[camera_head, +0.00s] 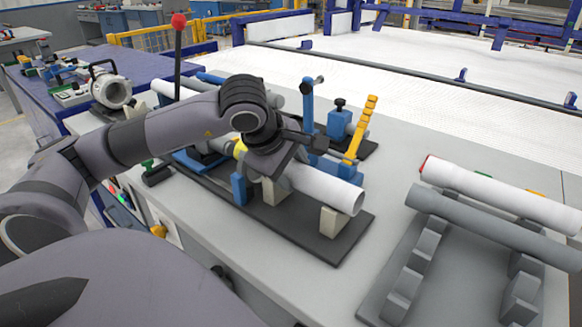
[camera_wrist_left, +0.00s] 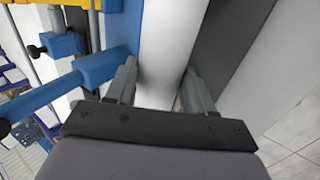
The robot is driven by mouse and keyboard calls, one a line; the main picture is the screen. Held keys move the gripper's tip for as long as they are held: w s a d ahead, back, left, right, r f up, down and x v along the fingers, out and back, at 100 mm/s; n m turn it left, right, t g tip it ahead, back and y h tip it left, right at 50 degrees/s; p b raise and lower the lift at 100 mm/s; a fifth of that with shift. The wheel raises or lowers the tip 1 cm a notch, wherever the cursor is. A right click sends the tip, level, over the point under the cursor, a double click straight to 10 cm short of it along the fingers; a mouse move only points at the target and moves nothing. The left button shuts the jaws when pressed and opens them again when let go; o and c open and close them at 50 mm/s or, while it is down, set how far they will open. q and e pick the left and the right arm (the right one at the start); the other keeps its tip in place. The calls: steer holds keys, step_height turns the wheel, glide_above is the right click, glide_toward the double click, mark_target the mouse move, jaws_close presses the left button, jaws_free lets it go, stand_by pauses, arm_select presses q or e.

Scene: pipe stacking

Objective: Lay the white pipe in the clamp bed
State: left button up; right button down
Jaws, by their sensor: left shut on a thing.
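The white pipe (camera_head: 325,188) lies lengthwise over the beige supports of the clamp bed (camera_head: 295,232), its open end pointing to the lower right. I cannot tell whether it rests fully on the supports. My left gripper (camera_head: 278,172) reaches down over the pipe's middle and is shut on it; the fingertips are mostly hidden in the head view. In the left wrist view the two fingers (camera_wrist_left: 160,88) stand on either side of the white pipe (camera_wrist_left: 170,40). Blue clamp parts (camera_wrist_left: 100,68) stand close beside one finger. My right gripper is not in view.
A rack (camera_head: 425,245) at the right holds a grey pipe (camera_head: 490,217), with another white pipe (camera_head: 500,195) behind it. A yellow clamp handle (camera_head: 361,130) and a blue post (camera_head: 307,105) rise behind the bed. Bare table (camera_head: 400,165) lies between bed and rack.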

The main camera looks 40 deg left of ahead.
arm_select(q)
steer(key=o, duration=1.2)
steer(key=v, duration=0.7)
steer(key=shift+p, duration=0.3)
steer(key=shift+r, duration=0.1)
